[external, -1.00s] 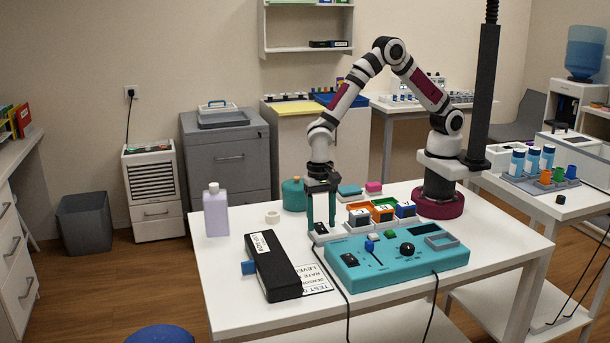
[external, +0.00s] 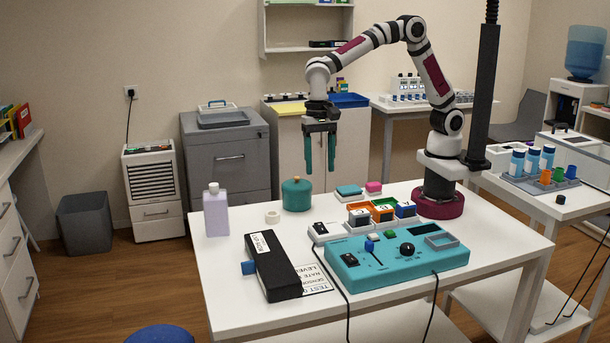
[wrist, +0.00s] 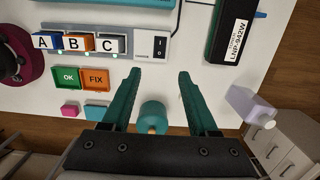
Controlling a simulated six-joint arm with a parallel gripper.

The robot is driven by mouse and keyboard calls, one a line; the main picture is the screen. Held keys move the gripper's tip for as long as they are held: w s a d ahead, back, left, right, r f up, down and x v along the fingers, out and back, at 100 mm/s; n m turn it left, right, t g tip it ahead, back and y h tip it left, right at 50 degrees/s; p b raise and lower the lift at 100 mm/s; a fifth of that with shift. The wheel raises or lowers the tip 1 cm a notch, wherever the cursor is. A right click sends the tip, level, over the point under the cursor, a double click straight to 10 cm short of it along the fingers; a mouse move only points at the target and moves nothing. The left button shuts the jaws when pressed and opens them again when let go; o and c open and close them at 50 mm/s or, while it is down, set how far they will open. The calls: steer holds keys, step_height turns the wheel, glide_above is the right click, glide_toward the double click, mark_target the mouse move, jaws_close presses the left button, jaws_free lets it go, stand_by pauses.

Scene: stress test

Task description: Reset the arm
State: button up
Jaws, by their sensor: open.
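My gripper (external: 320,170) hangs above the white table (external: 222,275), pointing down, with its two teal fingers apart and nothing between them. In the wrist view my gripper (wrist: 158,75) shows both fingers spread over bare table. My arm is raised and bent, rising from its dark red base at the table's back right.
A black labelled case (external: 272,268) and a lilac bottle (external: 216,212) are at left. Air around the gripper is clear.

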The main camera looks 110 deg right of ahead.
steer(key=s+r+n, duration=0.2)
steer(key=s+n, duration=1)
steer(key=s, duration=1.6)
steer(key=shift+s+d+r+n+y, duration=0.25)
steer(key=shift+s+r+n+y, duration=0.05)
steer(key=shift+s+r, duration=0.1)
steer(key=shift+w, duration=0.1)
steer(key=shift+c, duration=0.2)
